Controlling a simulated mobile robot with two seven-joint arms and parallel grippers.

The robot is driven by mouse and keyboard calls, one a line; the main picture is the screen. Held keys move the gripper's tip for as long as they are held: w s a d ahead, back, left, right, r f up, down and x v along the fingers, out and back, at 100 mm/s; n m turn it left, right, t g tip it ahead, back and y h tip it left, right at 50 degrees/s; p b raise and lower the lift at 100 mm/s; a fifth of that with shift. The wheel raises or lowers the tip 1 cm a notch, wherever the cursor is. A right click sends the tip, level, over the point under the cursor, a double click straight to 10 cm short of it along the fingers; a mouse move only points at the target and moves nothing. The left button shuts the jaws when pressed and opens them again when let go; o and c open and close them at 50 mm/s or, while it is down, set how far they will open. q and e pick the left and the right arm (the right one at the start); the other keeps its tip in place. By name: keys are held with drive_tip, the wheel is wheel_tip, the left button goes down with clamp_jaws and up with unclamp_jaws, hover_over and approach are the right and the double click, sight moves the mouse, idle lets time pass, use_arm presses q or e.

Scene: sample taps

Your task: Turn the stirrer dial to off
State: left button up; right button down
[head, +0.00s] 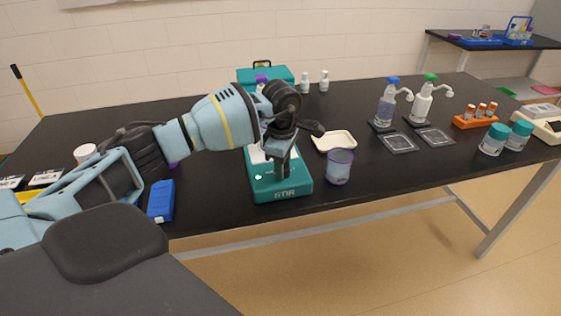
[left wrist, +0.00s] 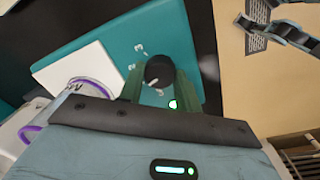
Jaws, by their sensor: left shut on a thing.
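The teal stirrer (head: 262,194), marked STIR, stands at the front edge of the black table. My left gripper (head: 281,180) points down at its front face panel, in front of the white top plate. In the left wrist view, the black round dial (left wrist: 160,70) sits between the fingers of my left gripper (left wrist: 160,84), which is shut on it. The dial has a white mark toward its lower left. White marks surround it on the teal stirrer (left wrist: 118,48). A green light (left wrist: 173,104) glows beside the dial.
A purple-rimmed cup (head: 339,168) stands close right of the stirrer, with a cream tray (head: 334,141) behind. A blue box (head: 161,201) lies to the left. Pump bottles (head: 386,106), an orange rack (head: 475,121) and teal-lidded jars (head: 494,139) stand farther right.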

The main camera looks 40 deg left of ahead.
use_arm(q)
drive_tip(key=n+p, duration=0.2)
drive_tip(key=n, duration=0.5)
drive_tip(key=shift+r, duration=0.15)
drive_tip(key=shift+n+p, duration=0.45)
drive_tip(key=shift+n, duration=0.55)
use_arm(e)
drive_tip(key=shift+t, duration=0.6)
drive_tip(key=shift+w+d+r, duration=0.1)
drive_tip(key=shift+w+r, duration=0.8)
drive_tip(key=shift+r, duration=0.25)
drive_tip(key=shift+w+d+r, duration=0.1)
drive_tip(key=shift+w+r, duration=0.8)
drive_tip(key=shift+r, duration=0.2)
use_arm(q)
drive_tip(key=o, duration=1)
drive_tip(key=shift+c, duration=0.2)
drive_tip(key=shift+s+d+r, duration=0.1)
drive_tip(key=shift+d+r, duration=0.05)
drive_tip(key=shift+r, duration=1.75)
drive_tip(key=shift+d+r, duration=0.1)
drive_tip(key=shift+r, duration=1.75)
use_arm(e)
drive_tip(key=shift+s, duration=0.1)
